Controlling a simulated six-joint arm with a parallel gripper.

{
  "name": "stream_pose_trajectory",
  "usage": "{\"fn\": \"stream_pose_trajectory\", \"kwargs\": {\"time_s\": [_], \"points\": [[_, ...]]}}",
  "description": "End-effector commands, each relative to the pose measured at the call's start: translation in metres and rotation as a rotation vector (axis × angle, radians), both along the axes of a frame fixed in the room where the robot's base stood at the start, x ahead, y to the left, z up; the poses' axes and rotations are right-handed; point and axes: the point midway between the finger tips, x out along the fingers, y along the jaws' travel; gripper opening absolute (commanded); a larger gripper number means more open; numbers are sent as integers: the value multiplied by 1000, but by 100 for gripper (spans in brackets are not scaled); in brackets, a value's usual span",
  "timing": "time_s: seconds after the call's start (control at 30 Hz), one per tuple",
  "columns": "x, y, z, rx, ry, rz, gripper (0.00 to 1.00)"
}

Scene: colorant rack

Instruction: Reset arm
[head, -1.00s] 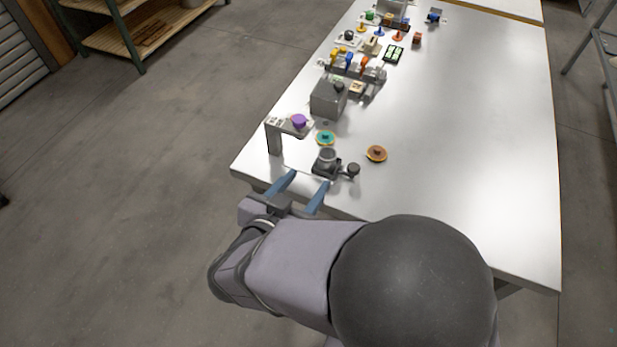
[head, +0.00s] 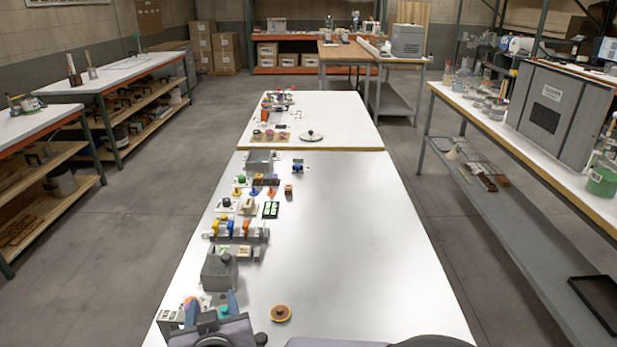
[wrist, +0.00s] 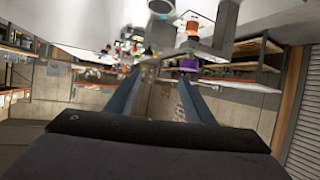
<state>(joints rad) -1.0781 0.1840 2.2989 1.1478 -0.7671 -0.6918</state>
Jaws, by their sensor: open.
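My gripper (head: 211,300) is at the bottom left of the head view, over the near left part of the white table (head: 350,240). Its two blue fingers are apart. In the wrist view my gripper (wrist: 166,76) shows the fingers spread, with nothing visibly held between them. The purple knob (wrist: 188,65) shows by the right fingertip there; I cannot tell whether they touch. My gripper hides part of the near fixtures in the head view.
A brown-orange disc (head: 280,313) lies right of my gripper. A grey box (head: 219,273) and a rack with coloured parts (head: 238,231) stand beyond it along the left edge. The table's right side is clear. Shelving (head: 60,160) stands left.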

Motion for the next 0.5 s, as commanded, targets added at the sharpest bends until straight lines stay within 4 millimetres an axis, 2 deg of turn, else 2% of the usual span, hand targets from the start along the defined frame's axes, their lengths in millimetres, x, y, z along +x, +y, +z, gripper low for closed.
{"fn": "stream_pose_trajectory", "kwargs": {"time_s": [0.03, 0.17, 0.27, 0.37, 0.5], "points": [[11, -10, 9, 1, 19, 15, 48], [23, -36, 0, 21, 145, 53, 48], [24, -68, -9, 22, 271, 64, 48], [16, -109, -21, 8, 418, 51, 48], [-14, -179, -37, -32, 643, -12, 48]]}}
